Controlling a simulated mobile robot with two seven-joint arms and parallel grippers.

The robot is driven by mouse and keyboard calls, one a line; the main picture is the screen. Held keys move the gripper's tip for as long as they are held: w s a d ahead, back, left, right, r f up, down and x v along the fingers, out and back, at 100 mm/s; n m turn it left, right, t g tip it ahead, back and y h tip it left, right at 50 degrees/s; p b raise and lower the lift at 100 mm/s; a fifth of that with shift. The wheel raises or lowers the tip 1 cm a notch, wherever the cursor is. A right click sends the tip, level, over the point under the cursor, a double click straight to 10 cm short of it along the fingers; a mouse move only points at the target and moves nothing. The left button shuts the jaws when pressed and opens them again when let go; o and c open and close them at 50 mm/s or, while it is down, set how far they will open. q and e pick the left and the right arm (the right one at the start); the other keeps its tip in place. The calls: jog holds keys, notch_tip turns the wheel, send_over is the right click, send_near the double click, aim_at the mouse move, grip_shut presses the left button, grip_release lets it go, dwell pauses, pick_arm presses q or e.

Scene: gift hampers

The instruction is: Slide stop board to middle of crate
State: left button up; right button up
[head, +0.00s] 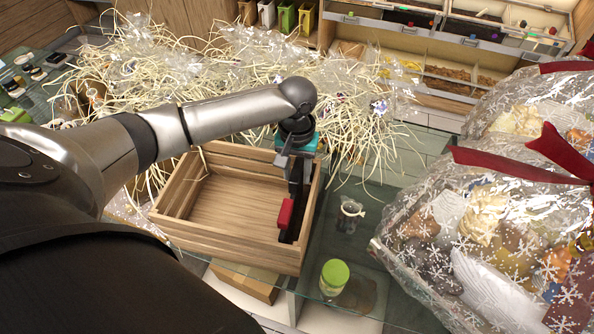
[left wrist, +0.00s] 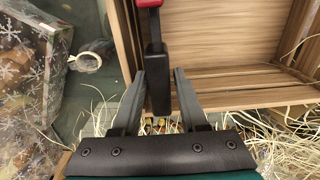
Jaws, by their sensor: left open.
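The wooden crate (head: 228,249) stands on the glass-topped counter, its floor bare on the left. A black bar with a red block (head: 285,213) on it, which looks like the stop board, lies along the crate's right side. In the left wrist view the black bar (left wrist: 155,60) runs between my fingers, its red end (left wrist: 150,3) at the top edge. My left gripper (head: 296,160) is over the crate's far right corner, open, with one finger on each side of the bar (left wrist: 158,82). Whether the fingers touch it I cannot tell. My right gripper is not in view.
Straw shreds and clear wrap (head: 230,60) crowd the far side. A green-lidded jar (head: 334,277) and a small glass jar (head: 350,214) stand right of the crate. Wrapped hampers (head: 490,215) with red ribbons fill the right.

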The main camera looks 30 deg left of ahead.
pick_arm(q)
jog(key=shift+c, duration=0.2)
grip_shut()
jog(key=shift+r, duration=0.1)
dwell(1.0)
